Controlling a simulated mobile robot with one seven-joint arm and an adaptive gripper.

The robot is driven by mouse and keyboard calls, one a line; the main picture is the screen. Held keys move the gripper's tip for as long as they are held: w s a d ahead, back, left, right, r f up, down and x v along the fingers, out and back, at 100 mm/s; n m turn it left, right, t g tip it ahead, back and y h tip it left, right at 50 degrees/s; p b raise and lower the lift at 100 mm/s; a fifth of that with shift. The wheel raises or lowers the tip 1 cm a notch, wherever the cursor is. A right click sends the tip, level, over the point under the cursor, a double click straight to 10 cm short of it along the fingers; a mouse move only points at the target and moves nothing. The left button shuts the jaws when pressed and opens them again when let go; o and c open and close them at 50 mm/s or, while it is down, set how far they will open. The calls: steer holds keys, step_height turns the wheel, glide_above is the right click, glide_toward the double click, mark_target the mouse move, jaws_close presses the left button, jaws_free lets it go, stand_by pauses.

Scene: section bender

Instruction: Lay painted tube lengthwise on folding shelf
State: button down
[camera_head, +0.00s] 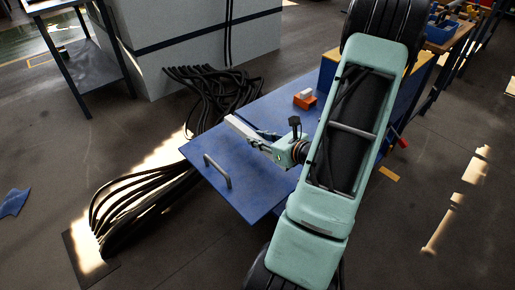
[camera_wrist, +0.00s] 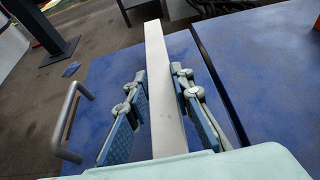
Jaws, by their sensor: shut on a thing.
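The painted tube (camera_head: 242,128) is a pale, straight, square-edged bar. In the wrist view the tube (camera_wrist: 157,50) runs away from me between the two finger pads, and its far end shows past the shelf's far edge. My gripper (camera_wrist: 160,88) is shut on it; in the head view my gripper (camera_head: 262,146) is over the blue shelf. The folding shelf (camera_head: 245,188) is a flat blue panel, also in the wrist view (camera_wrist: 105,75). I cannot tell whether the tube touches it. The tube's near end is hidden by my gripper.
A grey handle (camera_head: 218,171) stands up from the shelf's left part. An orange block (camera_head: 305,99) sits farther back on the blue surface. Black cables (camera_head: 205,95) lie behind the shelf, more (camera_head: 135,205) at its left. A dark seam (camera_wrist: 215,75) runs right of the tube.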

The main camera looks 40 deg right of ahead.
mark_target(257, 153)
steer(key=shift+w+f, duration=0.3)
steer(key=shift+f, duration=0.05)
steer(key=shift+w+f+b, duration=0.1)
steer(key=shift+f+b, duration=0.5)
steer(key=shift+f, duration=1)
steer(key=shift+f, duration=0.2)
steer(key=c, duration=1.7)
jaws_free()
steer(key=shift+r, duration=0.15)
